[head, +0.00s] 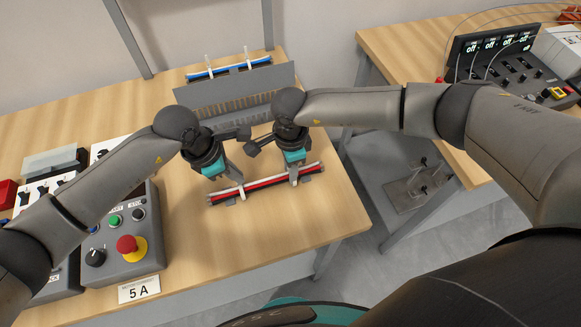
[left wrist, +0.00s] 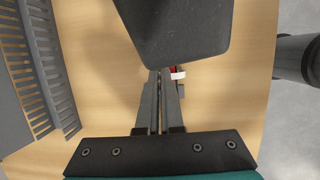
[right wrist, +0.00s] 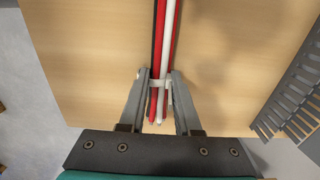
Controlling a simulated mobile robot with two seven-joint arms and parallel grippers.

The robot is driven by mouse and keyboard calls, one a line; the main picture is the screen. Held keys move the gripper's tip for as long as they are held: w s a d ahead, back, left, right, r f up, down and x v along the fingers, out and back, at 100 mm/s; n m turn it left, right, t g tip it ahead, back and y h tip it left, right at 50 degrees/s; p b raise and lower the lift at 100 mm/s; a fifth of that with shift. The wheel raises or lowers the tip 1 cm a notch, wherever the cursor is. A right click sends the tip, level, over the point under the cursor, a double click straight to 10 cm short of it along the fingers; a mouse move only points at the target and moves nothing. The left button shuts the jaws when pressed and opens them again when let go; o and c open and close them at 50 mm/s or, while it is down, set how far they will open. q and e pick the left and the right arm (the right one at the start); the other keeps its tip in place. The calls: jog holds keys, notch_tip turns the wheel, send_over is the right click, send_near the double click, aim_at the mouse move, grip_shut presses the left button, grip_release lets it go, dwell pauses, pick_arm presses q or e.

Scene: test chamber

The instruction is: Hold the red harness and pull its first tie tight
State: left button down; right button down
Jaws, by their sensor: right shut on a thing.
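The red harness (head: 265,186), a bundle of red, white and black wires, lies near the front of the wooden bench. It has a white left tie (head: 241,191) and a white right tie (head: 294,175). My right gripper (right wrist: 158,85) is shut on the harness at one white tie (right wrist: 170,97), its fingers on either side. My left gripper (left wrist: 160,85) has its fingers together beside the harness, near the left tie (left wrist: 178,75). A dark block hides part of its fingertips; I see nothing held between them.
Behind the grippers is a grey slotted duct (head: 236,95), with a blue harness (head: 228,68) beyond it. A control box with a red button (head: 127,245) stands on the left. Bare bench lies in front of the red harness.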

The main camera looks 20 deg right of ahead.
pick_arm(q)
jog(key=shift+s+r, duration=0.1)
jog(key=shift+r, duration=1.1)
pick_arm(e)
jog(key=shift+d+f, duration=0.1)
pick_arm(q)
jog(key=c, duration=1)
grip_release()
jog(key=shift+c, duration=0.2)
pick_arm(e)
jog(key=c, duration=0.5)
grip_release()
pick_arm(q)
notch_tip(320, 180, up, 6)
jog(key=shift+s+f, duration=0.1)
